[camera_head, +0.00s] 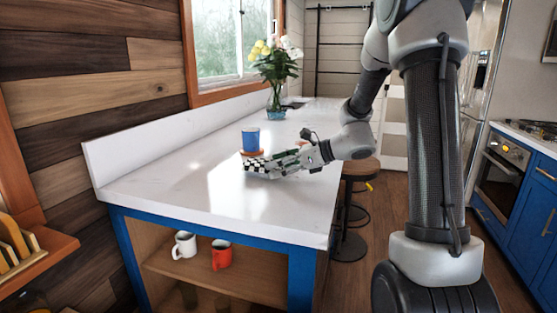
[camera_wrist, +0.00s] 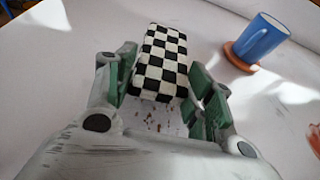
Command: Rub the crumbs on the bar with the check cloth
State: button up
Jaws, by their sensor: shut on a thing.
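The check cloth (camera_wrist: 160,62) is a black and white chequered pad, and in the wrist view it sits between the fingers of my gripper (camera_wrist: 165,88). My gripper is shut on it. In the head view the cloth (camera_head: 257,165) is low over the white bar (camera_head: 165,185), at the tip of my gripper (camera_head: 275,164). I cannot tell whether it touches the surface. Small brown crumbs (camera_wrist: 155,122) lie on the bar just on the near side of the cloth in the wrist view. In the head view I cannot make them out.
A blue mug (camera_head: 250,139) stands on a brown coaster close behind the cloth; the mug (camera_wrist: 262,36) is at right in the wrist view. A vase of flowers (camera_head: 275,95) stands farther back. White and red mugs (camera_head: 221,255) sit on the shelf below. The bar's left side is clear.

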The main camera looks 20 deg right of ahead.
jog(key=shift+f, duration=0.5)
dwell(0.6)
